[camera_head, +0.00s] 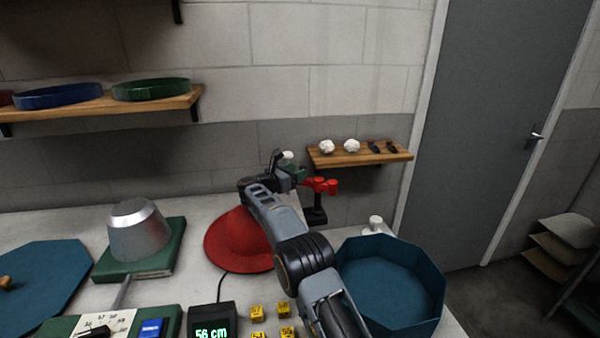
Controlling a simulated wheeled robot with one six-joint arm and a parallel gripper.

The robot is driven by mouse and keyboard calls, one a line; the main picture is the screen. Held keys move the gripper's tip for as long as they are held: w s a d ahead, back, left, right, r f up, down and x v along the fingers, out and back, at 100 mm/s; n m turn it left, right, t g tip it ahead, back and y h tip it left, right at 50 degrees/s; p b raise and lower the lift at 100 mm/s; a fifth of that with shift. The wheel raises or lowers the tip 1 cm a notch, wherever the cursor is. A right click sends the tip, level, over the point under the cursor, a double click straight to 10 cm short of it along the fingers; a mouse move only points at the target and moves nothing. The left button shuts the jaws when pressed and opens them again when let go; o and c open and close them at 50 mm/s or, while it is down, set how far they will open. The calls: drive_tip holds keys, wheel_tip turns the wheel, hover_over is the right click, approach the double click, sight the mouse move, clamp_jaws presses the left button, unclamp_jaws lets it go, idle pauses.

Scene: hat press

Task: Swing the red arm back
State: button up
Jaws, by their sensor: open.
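The red arm (321,186) sits at the top of a short black post (316,214) at the back of the worktop, right of the red hat (232,240). My gripper (284,160) is open, near the wall and just left of the red arm. My own arm reaches up to it from the lower right and covers part of the red hat's right side. A small pale piece and a green piece show by the gripper; I cannot tell what they belong to. I cannot tell whether the gripper touches the red arm.
A metal hat block (138,234) stands on a green base (160,262) at left. A blue octagonal tub (420,306) stands at right. Yellow numbered blocks (257,312) and a display reading 56 cm (211,325) are in front. A small wall shelf (360,156) is behind the post.

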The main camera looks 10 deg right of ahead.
drive_tip(key=b+v, duration=0.2)
drive_tip(key=v, duration=1)
drive_tip(key=shift+s, duration=0.1)
